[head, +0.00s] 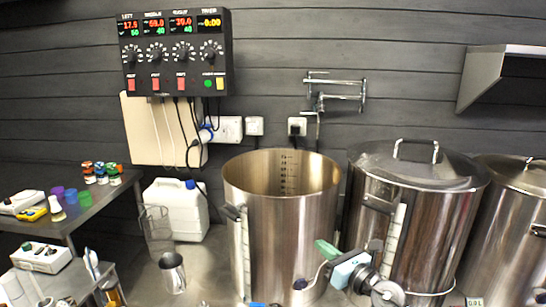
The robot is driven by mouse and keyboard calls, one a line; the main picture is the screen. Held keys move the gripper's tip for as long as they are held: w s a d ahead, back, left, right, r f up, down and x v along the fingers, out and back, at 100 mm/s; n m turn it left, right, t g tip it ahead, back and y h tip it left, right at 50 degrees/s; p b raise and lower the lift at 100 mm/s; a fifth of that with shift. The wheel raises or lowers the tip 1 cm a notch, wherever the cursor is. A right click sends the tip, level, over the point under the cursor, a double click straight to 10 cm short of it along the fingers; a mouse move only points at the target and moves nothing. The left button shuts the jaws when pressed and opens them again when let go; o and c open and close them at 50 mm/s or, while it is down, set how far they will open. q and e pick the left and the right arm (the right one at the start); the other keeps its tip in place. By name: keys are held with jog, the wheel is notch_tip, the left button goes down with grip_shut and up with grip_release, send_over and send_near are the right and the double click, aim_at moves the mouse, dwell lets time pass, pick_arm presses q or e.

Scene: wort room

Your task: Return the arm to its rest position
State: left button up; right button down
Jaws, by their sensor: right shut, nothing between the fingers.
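My right gripper (328,251) shows low in the view, right of centre, in front of the gap between the open pot and the lidded pot. Its light blue body and green end point up and to the left. It is shut with nothing held. My left gripper is not in view. The open steel pot (262,215) stands behind and to the left of the right gripper, its inside empty as far as I see. The lidded steel pot (418,220) stands behind and to the right.
Another lidded pot (515,225) stands at the far right. A control box (172,68) and a folded tap (335,92) are on the wall. A side table (95,200) holds small bottles.

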jog(key=s+d+f+m+h, duration=0.3)
jog(key=s+f+m+h, duration=0.3)
jog(key=s+f+m, duration=1.55)
jog(key=s+d+f+m+g+h, duration=0.1)
jog(key=s+d+f+m+g, duration=0.1)
jog(key=s+f+m, duration=0.3)
jog(key=s+d+f+m+g+h, duration=0.1)
jog(key=s+f+m+g, duration=0.3)
jog(key=s+m, duration=0.9)
jog(key=s+d, duration=0.1)
jog(key=s, duration=0.3)
jog(key=shift+s+d+f+h, duration=0.2)
jog(key=shift+s+f+h, duration=0.1)
jog(key=shift+s+f, duration=0.1)
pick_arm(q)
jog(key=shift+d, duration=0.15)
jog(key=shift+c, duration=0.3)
